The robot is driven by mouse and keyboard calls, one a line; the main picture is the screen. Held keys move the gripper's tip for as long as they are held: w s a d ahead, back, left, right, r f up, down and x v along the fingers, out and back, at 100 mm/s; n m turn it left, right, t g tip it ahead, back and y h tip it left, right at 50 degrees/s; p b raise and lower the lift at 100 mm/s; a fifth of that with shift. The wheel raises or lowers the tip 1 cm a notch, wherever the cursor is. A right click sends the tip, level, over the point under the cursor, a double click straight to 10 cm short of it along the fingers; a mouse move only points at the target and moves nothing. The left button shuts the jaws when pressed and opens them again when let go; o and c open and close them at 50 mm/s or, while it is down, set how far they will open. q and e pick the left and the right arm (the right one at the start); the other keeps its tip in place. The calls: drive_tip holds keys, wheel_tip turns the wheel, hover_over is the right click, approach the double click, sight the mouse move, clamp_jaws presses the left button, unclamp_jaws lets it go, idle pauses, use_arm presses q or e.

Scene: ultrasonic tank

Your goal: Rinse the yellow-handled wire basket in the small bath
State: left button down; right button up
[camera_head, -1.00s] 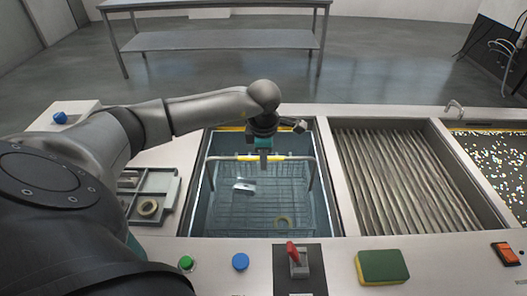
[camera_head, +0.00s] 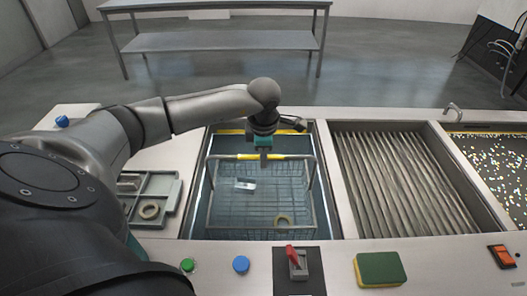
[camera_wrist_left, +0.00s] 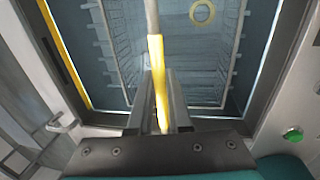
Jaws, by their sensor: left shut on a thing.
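The wire basket (camera_head: 262,205) hangs in the left tank (camera_head: 196,215), with its mesh inside the tank walls. Its handle has a yellow grip (camera_head: 280,157), also seen in the left wrist view (camera_wrist_left: 156,65). My left gripper (camera_head: 263,157) comes down from above and is shut on the yellow grip; its fingers straddle the bar in the wrist view (camera_wrist_left: 161,105). A pale metal piece (camera_head: 245,184) and a yellowish ring (camera_head: 283,219) lie in the basket. How deep the basket sits in liquid is hard to tell. My right gripper is out of view.
Right of the tank are a basin with a ridged surface (camera_head: 395,180) and a speckled basin (camera_head: 492,160). A grey tray with a ring (camera_head: 149,210) sits at left. Buttons, a red switch (camera_head: 292,255) and a green-yellow sponge (camera_head: 380,269) line the front edge.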

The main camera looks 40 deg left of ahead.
use_arm(q)
wheel_tip(320, 180, up, 19)
drive_tip(key=p, duration=1.3)
idle(0.6)
idle(5.3)
